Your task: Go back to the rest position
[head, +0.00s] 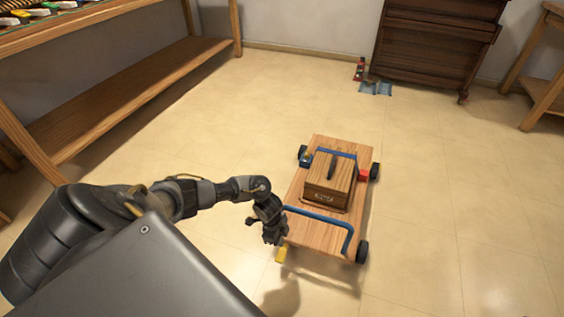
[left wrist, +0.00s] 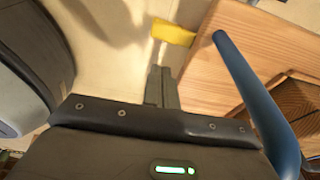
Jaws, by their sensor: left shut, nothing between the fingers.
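My left gripper (head: 274,238) hangs at the near left corner of a wooden cart, its fingers shut and empty. In the left wrist view its two fingers (left wrist: 161,72) lie together with nothing between them. The dark upright piano (head: 436,45) stands against the back wall, far from the gripper. I cannot make out any piano keys. My right gripper is not in view.
The wooden cart (head: 310,233) has black wheels, a blue handle (head: 325,217) and a wooden box (head: 328,183) on top. A yellow piece (head: 281,255) is at its near left corner. A wooden shelf (head: 110,95) stands left. Floor right of the cart is clear.

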